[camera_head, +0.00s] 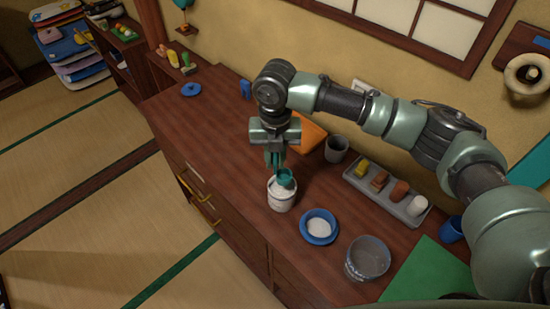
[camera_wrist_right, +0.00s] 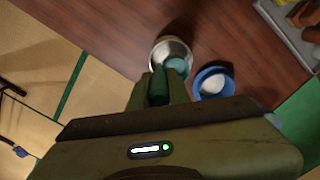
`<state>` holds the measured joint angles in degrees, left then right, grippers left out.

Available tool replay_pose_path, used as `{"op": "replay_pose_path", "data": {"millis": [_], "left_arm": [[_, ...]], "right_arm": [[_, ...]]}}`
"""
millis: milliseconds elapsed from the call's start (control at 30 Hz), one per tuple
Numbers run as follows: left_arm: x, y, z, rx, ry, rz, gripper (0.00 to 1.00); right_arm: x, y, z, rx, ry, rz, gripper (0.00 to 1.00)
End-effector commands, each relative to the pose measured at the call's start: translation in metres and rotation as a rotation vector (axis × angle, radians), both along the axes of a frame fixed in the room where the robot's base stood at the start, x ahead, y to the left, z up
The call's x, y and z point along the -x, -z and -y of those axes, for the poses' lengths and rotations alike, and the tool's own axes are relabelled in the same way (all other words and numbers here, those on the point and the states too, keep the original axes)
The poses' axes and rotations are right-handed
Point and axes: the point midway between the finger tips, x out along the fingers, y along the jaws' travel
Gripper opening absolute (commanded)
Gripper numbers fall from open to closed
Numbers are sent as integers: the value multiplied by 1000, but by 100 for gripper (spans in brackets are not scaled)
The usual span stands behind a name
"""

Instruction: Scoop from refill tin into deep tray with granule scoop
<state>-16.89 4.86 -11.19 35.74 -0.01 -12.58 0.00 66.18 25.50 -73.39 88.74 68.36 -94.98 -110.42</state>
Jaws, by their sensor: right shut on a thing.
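My right gripper (camera_head: 275,158) points down over the counter and is shut on the teal granule scoop (camera_head: 286,177). The scoop's bowl is at the mouth of the white tin (camera_head: 281,203), which looks like the refill tin and has white contents. In the right wrist view, the scoop (camera_wrist_right: 178,65) overlaps the opening of the tin (camera_wrist_right: 159,52), just beyond my fingers (camera_wrist_right: 160,86). How deep the scoop sits and what it holds cannot be told. A blue round dish (camera_head: 306,234) with white contents stands right of the tin. I cannot tell which container is the deep tray. My left gripper is not in view.
A clear round container (camera_head: 367,272) stands near the front edge. A grey tray (camera_head: 400,214) holds several small items. A grey cup (camera_head: 336,149), an orange board (camera_head: 308,133) and a green mat (camera_head: 428,272) lie around. The counter left of the tin is clear.

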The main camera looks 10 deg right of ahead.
Motion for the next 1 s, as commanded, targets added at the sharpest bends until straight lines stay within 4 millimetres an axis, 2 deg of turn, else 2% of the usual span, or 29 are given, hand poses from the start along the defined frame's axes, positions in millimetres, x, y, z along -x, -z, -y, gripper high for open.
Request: {"op": "replay_pose_path", "data": {"millis": [33,233,1000], "left_arm": [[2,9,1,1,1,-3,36],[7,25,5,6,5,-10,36],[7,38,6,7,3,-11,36]], "right_arm": [[0,8,0,0,0,1,0],[0,21,0,0,-1,1,0],[0,77,-1,-1,0,-1,0]]}}
